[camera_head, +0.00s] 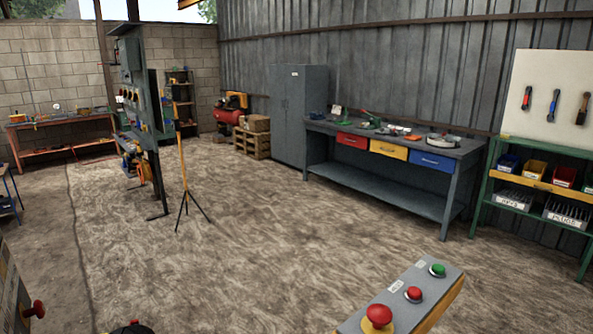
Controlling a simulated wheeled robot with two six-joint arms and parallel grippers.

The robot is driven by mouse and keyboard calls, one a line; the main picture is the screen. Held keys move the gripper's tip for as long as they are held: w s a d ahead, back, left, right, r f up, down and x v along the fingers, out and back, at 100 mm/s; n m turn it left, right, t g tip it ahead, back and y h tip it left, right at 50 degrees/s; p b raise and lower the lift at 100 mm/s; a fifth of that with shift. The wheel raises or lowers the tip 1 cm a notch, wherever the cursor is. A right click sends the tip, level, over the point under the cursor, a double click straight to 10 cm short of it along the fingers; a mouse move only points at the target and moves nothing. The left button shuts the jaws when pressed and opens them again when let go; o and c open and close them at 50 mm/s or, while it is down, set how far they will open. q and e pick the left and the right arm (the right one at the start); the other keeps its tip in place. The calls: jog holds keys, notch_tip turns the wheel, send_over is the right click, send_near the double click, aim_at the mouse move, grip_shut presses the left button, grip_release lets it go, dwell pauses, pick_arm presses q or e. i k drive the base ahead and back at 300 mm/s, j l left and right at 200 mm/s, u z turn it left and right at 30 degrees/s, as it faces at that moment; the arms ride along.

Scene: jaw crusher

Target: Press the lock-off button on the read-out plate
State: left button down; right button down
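A grey control plate (447,287) with yellow sides stands close at the bottom right, cut by the lower edge. It carries a large red mushroom button (379,315) on a yellow collar, a smaller red button (414,293) and a green button (437,269). White labels sit beside them, too small to read. I cannot tell whether this is the read-out plate or which button is the lock-off. Another red knob (34,309) sticks out from a dark box (10,290) at the lower left edge. Neither of my grippers is in view.
A tall electrical panel (131,60) and a yellow tripod stand (185,185) stand left of centre. A workbench (400,150) with coloured drawers, a grey cabinet (299,110) and a green shelf rack (520,200) line the back wall. The middle floor is clear.

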aim_at(38, 309)
jog(key=u, duration=1.6)
jog(key=k+l+u, duration=0.25)
jog(key=k+l, duration=0.1)
jog(key=l, duration=0.1)
